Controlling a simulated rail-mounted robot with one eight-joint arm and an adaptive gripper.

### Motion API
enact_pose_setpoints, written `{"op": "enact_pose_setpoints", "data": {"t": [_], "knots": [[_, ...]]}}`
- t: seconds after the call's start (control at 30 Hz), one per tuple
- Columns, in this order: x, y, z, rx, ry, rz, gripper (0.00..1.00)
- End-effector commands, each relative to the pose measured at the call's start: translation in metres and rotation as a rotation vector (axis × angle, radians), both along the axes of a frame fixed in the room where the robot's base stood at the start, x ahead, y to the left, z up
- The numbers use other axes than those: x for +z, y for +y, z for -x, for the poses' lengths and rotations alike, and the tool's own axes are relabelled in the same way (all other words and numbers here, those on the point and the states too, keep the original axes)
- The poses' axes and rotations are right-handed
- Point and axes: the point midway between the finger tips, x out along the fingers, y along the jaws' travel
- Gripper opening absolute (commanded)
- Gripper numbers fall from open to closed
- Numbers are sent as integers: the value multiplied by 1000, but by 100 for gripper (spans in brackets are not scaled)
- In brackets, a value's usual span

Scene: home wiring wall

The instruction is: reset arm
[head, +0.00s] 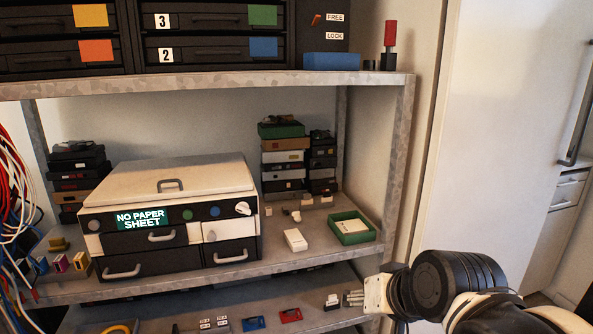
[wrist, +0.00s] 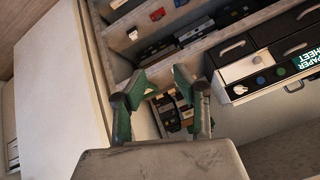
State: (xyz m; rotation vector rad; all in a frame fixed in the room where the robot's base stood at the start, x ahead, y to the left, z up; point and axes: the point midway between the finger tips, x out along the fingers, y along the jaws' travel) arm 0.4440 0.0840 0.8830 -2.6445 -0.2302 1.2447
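My gripper (head: 354,298) is at the lower right in the head view, in front of the shelf unit's right side, with its fingers pointing left. In the wrist view my gripper (wrist: 158,95) shows two separated fingers with a gap between them. Nothing is held in the gap; only shelf items show behind it. My arm reaches in from the lower right corner of the head view. A small white item (head: 332,301) on the lower shelf appears just left of the fingertips; I cannot tell how far apart they are in depth.
A printer-like box (head: 170,210) reading "NO PAPER SHEET" stands on the middle shelf (head: 60,292). A green tray (head: 352,238) and stacked boxes (head: 284,160) sit to its right. Cables (head: 15,180) hang at the far left. A white cabinet door (head: 500,130) is at right.

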Motion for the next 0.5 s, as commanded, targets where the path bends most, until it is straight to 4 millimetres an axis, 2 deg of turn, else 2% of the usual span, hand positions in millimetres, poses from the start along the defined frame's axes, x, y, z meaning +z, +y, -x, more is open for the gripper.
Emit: {"op": "enact_pose_setpoints", "data": {"t": [0.03, 0.2, 0.43, 0.5], "knots": [[-3, -14, 12, -10, 7, 38, 28], [-11, -50, 42, -26, 33, 144, 28], [-22, -85, 76, -45, 70, 258, 28], [-8, -86, 76, -44, 71, 262, 28]]}}
